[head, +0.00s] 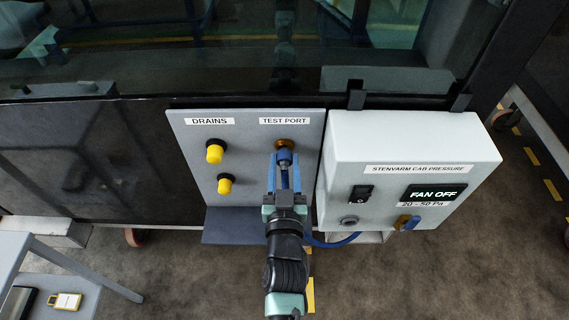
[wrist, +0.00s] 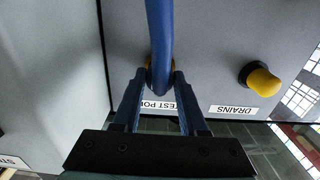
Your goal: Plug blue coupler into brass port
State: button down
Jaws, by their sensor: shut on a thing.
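The brass port (head: 284,143) sits under the TEST PORT label on the grey panel. The blue coupler (head: 284,157) is right in front of it, between the fingertips of my gripper (head: 284,164), which is shut on it. In the wrist view my gripper (wrist: 160,80) holds the coupler at the panel, with the blue hose (wrist: 160,35) running up the picture. A little of the brass port (wrist: 148,72) shows behind the hose. The coupler looks lined up with the port and at or very near its mouth; I cannot tell whether it is seated.
Two yellow-capped drains (head: 214,152) are left of the port. A white control box (head: 350,150) reading FAN OFF stands close on the right. A dark shelf (head: 225,226) juts out below the panel. A grey table (head: 80,275) is at lower left.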

jog(key=shift+w, duration=0.4)
jog(key=shift+c, duration=1.8)
grip_release()
jog(key=s+b, duration=0.1)
jog(key=s, duration=1.2)
jog(key=o, duration=0.4)
jog(key=shift+c, duration=0.2)
